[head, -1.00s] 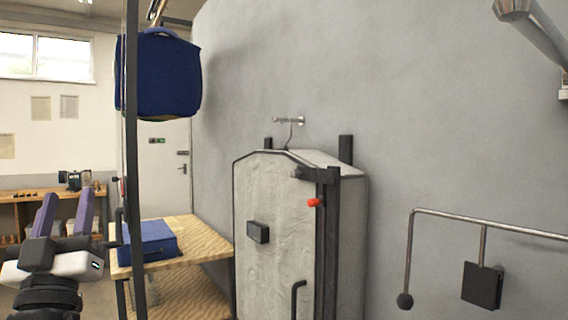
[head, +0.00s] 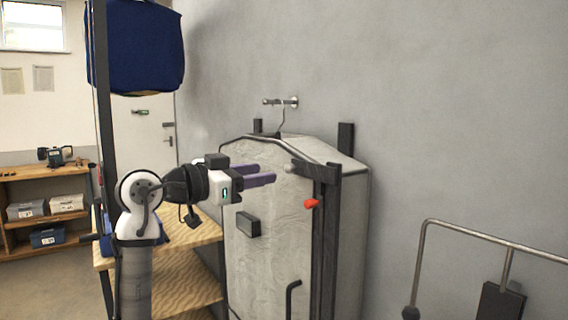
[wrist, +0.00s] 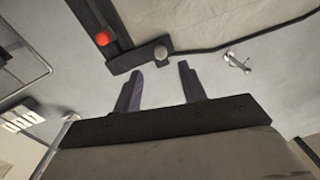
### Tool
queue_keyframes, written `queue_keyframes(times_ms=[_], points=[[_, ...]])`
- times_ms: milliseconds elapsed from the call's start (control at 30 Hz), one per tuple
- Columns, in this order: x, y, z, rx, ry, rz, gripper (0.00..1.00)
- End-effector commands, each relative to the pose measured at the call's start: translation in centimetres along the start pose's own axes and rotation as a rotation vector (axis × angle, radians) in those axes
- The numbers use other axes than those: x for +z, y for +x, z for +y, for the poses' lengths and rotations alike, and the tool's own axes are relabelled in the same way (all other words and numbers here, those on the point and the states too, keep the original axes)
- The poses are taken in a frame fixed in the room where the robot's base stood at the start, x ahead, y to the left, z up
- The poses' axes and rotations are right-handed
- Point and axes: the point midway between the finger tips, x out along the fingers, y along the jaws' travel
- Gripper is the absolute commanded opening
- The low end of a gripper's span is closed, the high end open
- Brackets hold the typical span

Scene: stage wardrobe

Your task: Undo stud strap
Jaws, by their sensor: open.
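A pale grey garment bag (head: 265,255) with dark edging hangs against the wall. A short dark strap (head: 320,170) crosses its top right corner, with a round grey stud (head: 289,168) at the strap's left end. In the wrist view the stud (wrist: 161,52) sits at the end of the dark strap (wrist: 128,60). My gripper (head: 267,173) is open and empty, its purple fingers pointing right toward the stud. In the wrist view the stud lies just beyond and between the fingertips (wrist: 160,65), and I see no contact.
A red pull (head: 312,203) sits just below the strap, by the dark vertical band. A dark handle (head: 293,298) sticks out lower down. The bag hangs from a wall hook (head: 280,102). A wooden shelf stand (head: 180,265) is at left, a metal rail (head: 470,233) at right.

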Motion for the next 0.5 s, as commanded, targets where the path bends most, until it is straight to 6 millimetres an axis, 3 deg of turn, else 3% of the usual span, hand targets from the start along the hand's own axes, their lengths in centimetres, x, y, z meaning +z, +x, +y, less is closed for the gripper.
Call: queue_keyframes(times_ms=[200,500], points=[[-0.3,4.5,-0.1,-0.001,-0.001,0.001,0.41],[-0.1,7.3,-0.1,-0.002,0.0,0.002,0.41]])
